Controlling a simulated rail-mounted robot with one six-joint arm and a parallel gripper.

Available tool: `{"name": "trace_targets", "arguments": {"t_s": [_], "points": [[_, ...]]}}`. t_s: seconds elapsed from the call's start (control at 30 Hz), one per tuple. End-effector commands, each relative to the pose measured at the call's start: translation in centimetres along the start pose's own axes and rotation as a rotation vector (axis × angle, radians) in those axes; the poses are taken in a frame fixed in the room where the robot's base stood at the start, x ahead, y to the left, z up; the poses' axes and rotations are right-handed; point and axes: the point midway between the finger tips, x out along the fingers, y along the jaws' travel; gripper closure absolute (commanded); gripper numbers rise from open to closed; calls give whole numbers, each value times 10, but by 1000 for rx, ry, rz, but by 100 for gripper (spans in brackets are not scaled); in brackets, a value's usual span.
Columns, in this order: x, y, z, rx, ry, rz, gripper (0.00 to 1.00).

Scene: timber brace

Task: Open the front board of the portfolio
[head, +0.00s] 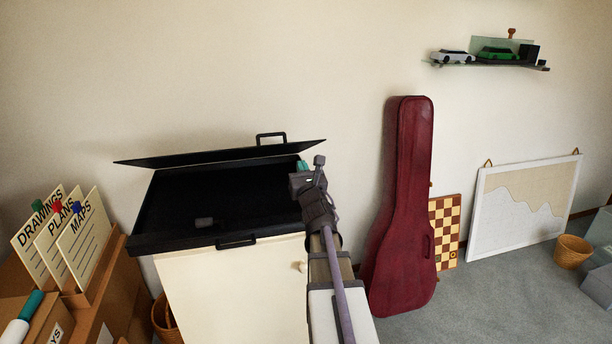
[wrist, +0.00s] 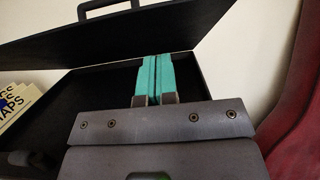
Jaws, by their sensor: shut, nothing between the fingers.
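The black portfolio (head: 170,243) lies on a cream cabinet, its dark inside showing. Its front board (head: 225,154) is raised and leans over the back of the case, tilted, with a handle (head: 271,138) at its upper edge. A second handle (head: 236,242) is on the near edge of the case. The board also spans the top of the wrist view (wrist: 130,40). My gripper (head: 303,164) is at the right side of the portfolio, by the right end of the board. Its teal fingers (wrist: 154,78) are shut together and empty. Whether they touch the board cannot be told.
The cream cabinet (head: 230,295) stands below the portfolio. A dark red instrument case (head: 408,200) leans on the wall to the right. A cardboard box with file cards (head: 85,240) is at the left. A shelf (head: 490,65) with toy cars is high at the right.

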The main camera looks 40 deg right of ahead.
Motion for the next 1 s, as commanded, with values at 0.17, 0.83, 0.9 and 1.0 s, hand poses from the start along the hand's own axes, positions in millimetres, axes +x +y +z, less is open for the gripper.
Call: {"name": "trace_targets", "arguments": {"t_s": [0.17, 0.83, 0.9, 1.0], "points": [[36, 0, 19, 0, 1, 0, 100], [51, -3, 32, 0, 7, -3, 100], [55, -7, 36, 0, 16, -7, 100], [63, -17, 48, -5, 39, -16, 100]]}}
